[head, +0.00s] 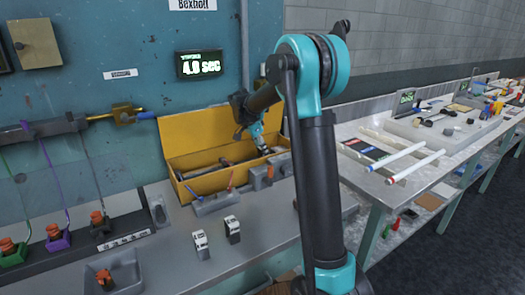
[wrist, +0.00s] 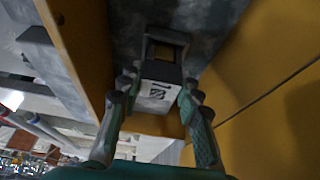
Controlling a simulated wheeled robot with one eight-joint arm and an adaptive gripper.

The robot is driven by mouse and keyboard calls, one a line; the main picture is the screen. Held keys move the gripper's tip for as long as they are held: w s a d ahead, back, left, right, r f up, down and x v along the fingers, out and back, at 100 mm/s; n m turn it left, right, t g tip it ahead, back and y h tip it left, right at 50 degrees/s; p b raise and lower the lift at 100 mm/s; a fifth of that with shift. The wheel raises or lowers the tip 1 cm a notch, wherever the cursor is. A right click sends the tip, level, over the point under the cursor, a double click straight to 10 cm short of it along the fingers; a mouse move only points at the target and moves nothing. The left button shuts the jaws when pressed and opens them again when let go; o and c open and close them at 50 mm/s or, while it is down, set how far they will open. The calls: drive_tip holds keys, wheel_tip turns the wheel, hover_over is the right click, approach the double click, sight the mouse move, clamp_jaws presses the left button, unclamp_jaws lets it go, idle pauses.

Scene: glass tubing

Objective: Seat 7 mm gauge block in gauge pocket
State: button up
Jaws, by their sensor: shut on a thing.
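A pale block with dark markings (wrist: 157,94), apparently the 7 mm gauge block, is held between the fingertips of my gripper (wrist: 160,88) in the wrist view. A dark square-rimmed pocket (wrist: 166,36), apparently the gauge pocket, lies just beyond it on a grey surface. The block overlaps the pocket's near edge in the picture; I cannot tell whether they touch. In the head view my gripper (head: 261,143) points down over the right end of the open yellow toolbox (head: 203,185). The block is too small there to make out clearly.
Yellow walls (wrist: 78,50) flank the gripper closely in the wrist view. Two small white-and-black blocks (head: 200,243) stand on the grey bench. A grey holder (head: 213,203) sits before the toolbox. A fixture with orange-knobbed stations (head: 57,240) is at left.

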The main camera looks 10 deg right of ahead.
drive_tip(key=o, duration=1.2)
drive_tip(key=shift+v, duration=3.8)
drive_tip(key=shift+s, duration=0.15)
